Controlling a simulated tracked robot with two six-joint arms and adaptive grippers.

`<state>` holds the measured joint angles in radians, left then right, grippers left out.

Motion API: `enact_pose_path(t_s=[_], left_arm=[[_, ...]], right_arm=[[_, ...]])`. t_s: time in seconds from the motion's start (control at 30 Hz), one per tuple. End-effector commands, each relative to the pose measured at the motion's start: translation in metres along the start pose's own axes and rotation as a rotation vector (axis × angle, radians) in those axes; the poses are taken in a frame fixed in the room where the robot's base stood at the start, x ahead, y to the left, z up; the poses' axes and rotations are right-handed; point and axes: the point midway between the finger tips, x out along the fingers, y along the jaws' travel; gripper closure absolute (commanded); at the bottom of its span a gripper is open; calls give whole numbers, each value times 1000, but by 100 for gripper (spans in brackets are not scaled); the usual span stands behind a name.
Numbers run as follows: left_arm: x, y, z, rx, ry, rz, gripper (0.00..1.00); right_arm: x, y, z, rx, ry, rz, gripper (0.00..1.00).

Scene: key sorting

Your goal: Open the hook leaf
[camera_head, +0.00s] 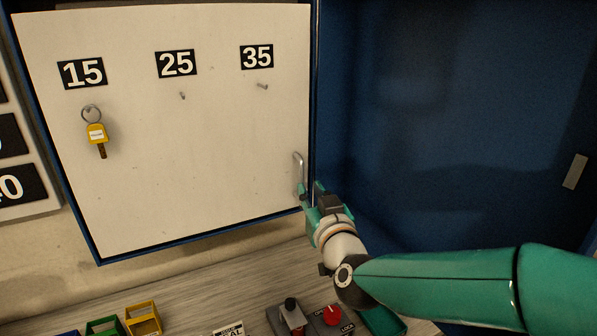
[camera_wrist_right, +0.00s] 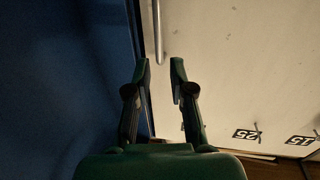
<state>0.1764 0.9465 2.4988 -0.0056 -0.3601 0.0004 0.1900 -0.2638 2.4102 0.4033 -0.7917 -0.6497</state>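The hook leaf (camera_head: 190,185) is a white panel with a blue edge. It bears labels 15, 25 and 35, with hooks under them. A thin metal handle (camera_head: 299,168) sits near its right edge and also shows in the right wrist view (camera_wrist_right: 158,35). My right gripper (camera_head: 310,189) is at the handle's lower end. In the right wrist view its two fingers (camera_wrist_right: 161,66) are apart, with the handle's end between or just beyond the tips; contact cannot be told. My left gripper is not in view.
A yellow-tagged key (camera_head: 96,134) hangs under 15. The blue cabinet interior (camera_head: 440,110) lies right of the leaf. Below on the counter are a green tray (camera_head: 104,327), a yellow tray (camera_head: 143,318) and a box with a red knob (camera_head: 332,315).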

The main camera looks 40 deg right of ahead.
Motion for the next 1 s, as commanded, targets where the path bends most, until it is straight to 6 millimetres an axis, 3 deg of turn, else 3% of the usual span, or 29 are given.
enact_pose_path(t_s=[0.2, 0.4, 0.83, 1.0], left_arm=[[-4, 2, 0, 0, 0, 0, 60], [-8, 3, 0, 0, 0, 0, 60], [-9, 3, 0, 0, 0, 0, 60], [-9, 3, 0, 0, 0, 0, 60]], right_arm=[[47, 1, 0, 0, -3, 2, 78], [74, 1, 0, 0, -2, 2, 78], [84, 1, 1, 0, -1, 2, 78], [84, 1, 1, 0, -1, 2, 100]])
